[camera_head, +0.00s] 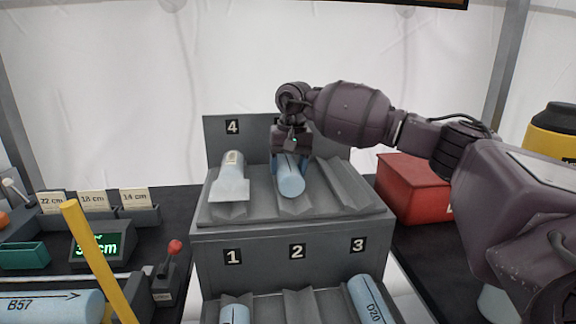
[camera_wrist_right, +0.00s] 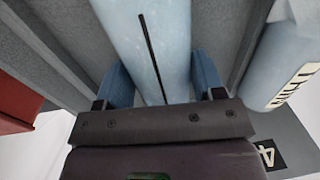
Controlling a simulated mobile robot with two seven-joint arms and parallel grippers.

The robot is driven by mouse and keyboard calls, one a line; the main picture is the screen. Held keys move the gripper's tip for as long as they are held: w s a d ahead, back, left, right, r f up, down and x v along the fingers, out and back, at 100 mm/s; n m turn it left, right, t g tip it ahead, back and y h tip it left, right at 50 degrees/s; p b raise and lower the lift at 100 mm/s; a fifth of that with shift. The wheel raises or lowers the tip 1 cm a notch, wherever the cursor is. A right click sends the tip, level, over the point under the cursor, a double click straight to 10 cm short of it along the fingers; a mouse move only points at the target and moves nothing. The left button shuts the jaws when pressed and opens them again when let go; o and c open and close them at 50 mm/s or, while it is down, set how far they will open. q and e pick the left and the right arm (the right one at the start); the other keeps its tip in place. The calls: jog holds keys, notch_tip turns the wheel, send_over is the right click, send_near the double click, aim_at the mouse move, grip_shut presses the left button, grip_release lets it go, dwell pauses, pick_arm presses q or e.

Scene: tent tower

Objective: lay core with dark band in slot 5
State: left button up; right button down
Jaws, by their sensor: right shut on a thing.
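A pale blue core (camera_head: 290,180) lies lengthwise in the middle trough of the upper rack step, right of the slot 4 sign (camera_head: 232,127). My right gripper (camera_head: 291,157) is shut on its far end from above. In the right wrist view the same core (camera_wrist_right: 150,35) is between the blue fingers, with a thin black line along it. No dark band around it can be made out. The sign behind this trough is mostly hidden by my gripper. My left gripper is not in view.
Another core (camera_head: 232,170) lies in slot 4; the upper right trough (camera_head: 342,185) is empty. Lower slots 1 and 3 hold cores (camera_head: 234,315) (camera_head: 370,300). A red box (camera_head: 412,190) stands right. A yellow bar (camera_head: 98,260), a lever and core B57 (camera_head: 50,305) are left.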

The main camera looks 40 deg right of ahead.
jog(key=shift+c, duration=0.8)
grip_release()
jog(key=shift+f, duration=0.1)
jog(key=r, duration=0.6)
jog(key=r+p, duration=0.1)
jog(key=r, duration=0.3)
jog(key=shift+s+d, duration=0.3)
jog(key=shift+d+r, duration=0.1)
jog(key=shift+r, duration=0.35)
